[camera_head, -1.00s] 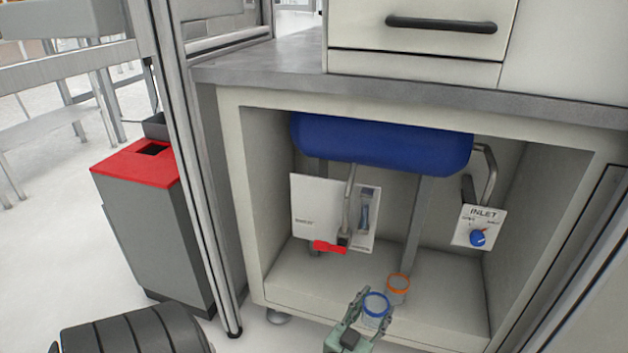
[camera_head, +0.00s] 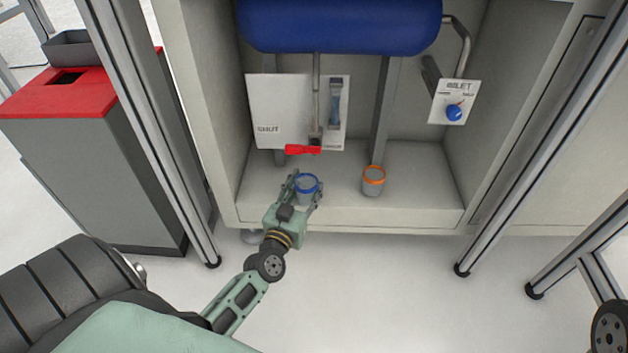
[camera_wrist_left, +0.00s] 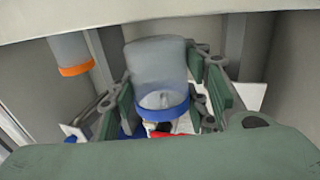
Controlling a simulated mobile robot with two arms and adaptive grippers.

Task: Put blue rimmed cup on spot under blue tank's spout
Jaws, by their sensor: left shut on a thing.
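The clear blue-rimmed cup (camera_head: 306,196) is upright inside the open cabinet, and it also shows upside down in the left wrist view (camera_wrist_left: 158,62). My left gripper (camera_head: 307,190) is shut around it, with a finger on each side. I cannot tell whether the cup's base touches the cabinet floor (camera_head: 420,195). The blue tank (camera_head: 340,25) hangs above. Its spout (camera_head: 316,132), with a red handle (camera_head: 303,149), is behind and slightly right of the cup. No marked spot is visible below the spout. My right gripper is out of view.
An orange-rimmed cup (camera_head: 373,184) stands to the right on the cabinet floor; it also shows in the left wrist view (camera_wrist_left: 72,55). An inlet panel with a blue knob (camera_head: 454,112) is at right. Metal posts (camera_head: 160,130) flank the opening. A red-topped bin (camera_head: 90,150) is at left.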

